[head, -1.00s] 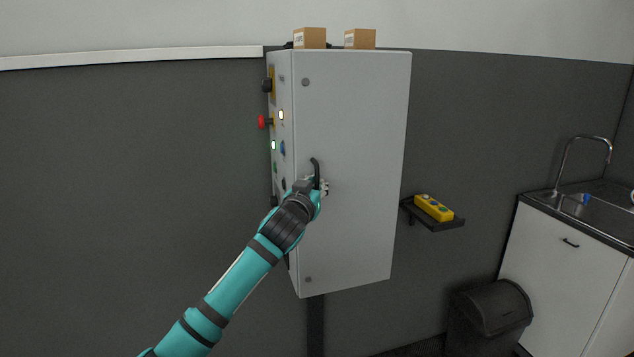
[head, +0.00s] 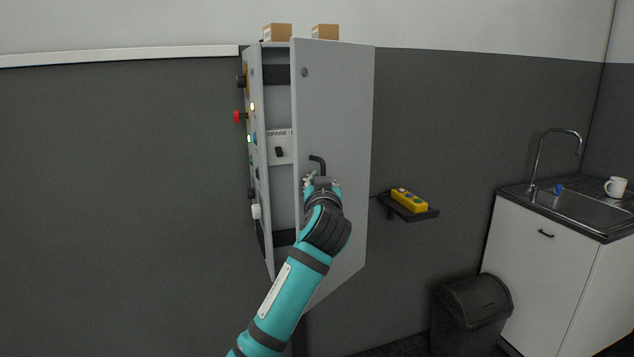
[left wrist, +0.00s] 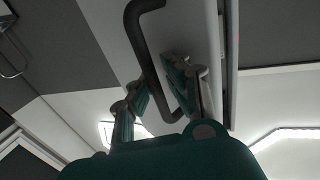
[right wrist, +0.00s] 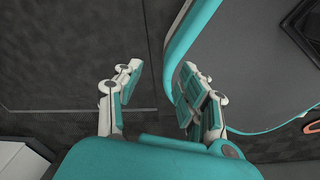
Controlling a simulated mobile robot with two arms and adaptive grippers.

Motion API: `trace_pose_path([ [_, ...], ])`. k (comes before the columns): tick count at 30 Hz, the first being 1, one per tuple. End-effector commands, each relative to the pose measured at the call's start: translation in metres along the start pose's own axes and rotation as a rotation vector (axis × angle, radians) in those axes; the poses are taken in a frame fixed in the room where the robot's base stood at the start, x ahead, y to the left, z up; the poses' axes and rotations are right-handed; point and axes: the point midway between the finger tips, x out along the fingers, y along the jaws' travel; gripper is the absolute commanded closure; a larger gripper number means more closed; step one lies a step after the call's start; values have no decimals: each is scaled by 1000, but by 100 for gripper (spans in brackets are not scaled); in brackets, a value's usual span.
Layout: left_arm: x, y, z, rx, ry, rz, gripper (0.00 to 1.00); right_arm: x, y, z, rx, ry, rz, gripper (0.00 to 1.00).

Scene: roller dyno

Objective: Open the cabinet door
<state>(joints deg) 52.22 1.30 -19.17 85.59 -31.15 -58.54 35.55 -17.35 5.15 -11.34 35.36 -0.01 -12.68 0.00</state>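The grey wall cabinet (head: 283,190) has its door (head: 342,130) partly open, with the free left edge swung out. A gap shows shelves and a panel with a dark switch (head: 279,152) inside. The dark bent door handle (head: 319,162) is near the door's left edge. My left gripper (head: 321,182) is at the handle's lower part. In the left wrist view the handle (left wrist: 150,65) passes between the fingers of my left gripper (left wrist: 160,88), which look closed around it. My right gripper (right wrist: 155,85) is open and empty above the floor, outside the head view.
Two cardboard boxes (head: 277,33) stand on top of the cabinet. A small shelf (head: 412,214) with a yellow control box (head: 409,200) is on the wall to the right. A dark bin (head: 471,312) and a sink counter (head: 545,255) stand further right.

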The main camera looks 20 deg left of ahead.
Motion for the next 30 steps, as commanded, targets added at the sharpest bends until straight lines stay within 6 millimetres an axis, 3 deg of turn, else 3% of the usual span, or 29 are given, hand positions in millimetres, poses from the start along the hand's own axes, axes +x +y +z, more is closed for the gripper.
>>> trace_pose_path([
  [4, 0, 0, -2, -1, 3, 0, 79, -1, 9, 1, -2, -1, 10, 60],
  [11, 0, 0, -3, -2, 4, 3, 79, -1, -14, -9, 4, 13, -16, 60],
  [16, -10, 1, -2, -4, 4, 5, 79, 6, -11, -9, 1, 15, -12, 60],
  [30, -98, -4, -2, -6, 1, 3, 79, 6, -8, -6, 2, 10, -10, 60],
])
